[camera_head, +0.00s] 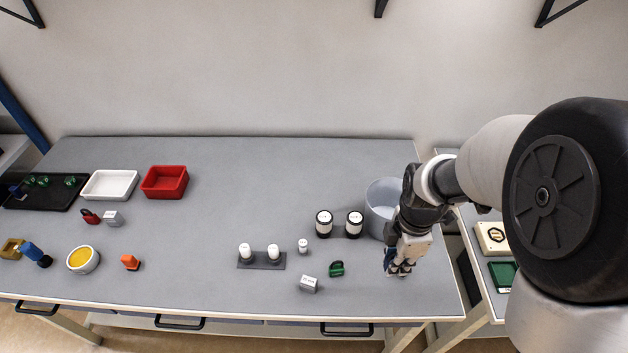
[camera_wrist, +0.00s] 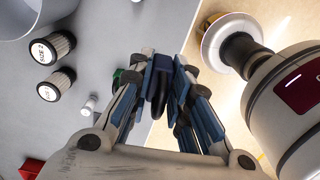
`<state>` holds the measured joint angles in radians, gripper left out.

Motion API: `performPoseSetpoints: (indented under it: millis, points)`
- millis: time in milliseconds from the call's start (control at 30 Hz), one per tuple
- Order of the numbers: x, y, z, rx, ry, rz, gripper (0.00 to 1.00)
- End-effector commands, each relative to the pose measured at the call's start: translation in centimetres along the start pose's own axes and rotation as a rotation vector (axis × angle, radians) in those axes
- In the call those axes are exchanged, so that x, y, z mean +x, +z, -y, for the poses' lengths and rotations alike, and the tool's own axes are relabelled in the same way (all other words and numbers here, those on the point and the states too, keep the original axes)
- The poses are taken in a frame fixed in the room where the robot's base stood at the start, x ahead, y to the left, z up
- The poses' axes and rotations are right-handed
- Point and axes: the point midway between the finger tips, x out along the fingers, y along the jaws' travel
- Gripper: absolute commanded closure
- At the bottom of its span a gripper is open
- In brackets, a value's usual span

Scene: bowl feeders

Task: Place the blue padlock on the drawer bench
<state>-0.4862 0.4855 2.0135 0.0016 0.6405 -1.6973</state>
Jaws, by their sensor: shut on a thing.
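My gripper (camera_head: 399,270) is over the right end of the grey drawer bench (camera_head: 210,240) in the head view. In the wrist view my gripper (camera_wrist: 172,65) is shut on a dark blue thing, the blue padlock (camera_wrist: 160,82), which sits between the blue-padded fingers. The fingers hide part of it, and in the head view I cannot tell it from the finger pads. The wrist view shows the bench top (camera_wrist: 100,30) to the left and below, with its edge close by on the right. I cannot tell whether the padlock touches the bench.
A green padlock (camera_head: 336,269) and a grey block (camera_head: 309,284) lie left of my gripper. A grey bucket (camera_head: 383,205) and two black-and-white cylinders (camera_head: 324,222) stand behind. A red bin (camera_head: 165,182) and white tray (camera_head: 109,184) are farther left.

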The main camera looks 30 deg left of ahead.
Motion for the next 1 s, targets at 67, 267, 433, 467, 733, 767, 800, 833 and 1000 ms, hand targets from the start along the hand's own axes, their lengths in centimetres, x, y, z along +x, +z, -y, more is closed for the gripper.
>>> performPoseSetpoints:
  millis: [67,267,433,467,733,767,800,833,1000]
  points:
    - [-1.8,-1.9,-0.5,-0.181,0.003,0.0,1.0]
    - [-3.7,-4.0,-0.8,-0.431,0.0,0.0,1.0]
    - [-3.9,-4.3,-0.8,-0.467,-0.001,-0.001,1.0]
    - [-3.9,-4.3,-0.8,-0.467,-0.001,-0.001,1.0]
    - [1.0,-4.2,-0.7,-0.464,-0.006,-0.002,1.0]
    - [1.9,-4.2,-0.6,-0.463,-0.007,-0.003,1.0]
    - [3.0,-4.2,-0.7,-0.463,-0.006,-0.002,1.0]
    - [3.8,-4.2,-0.6,-0.463,-0.007,-0.002,1.0]
    - [8.3,-4.2,-0.7,-0.463,-0.005,-0.002,1.0]
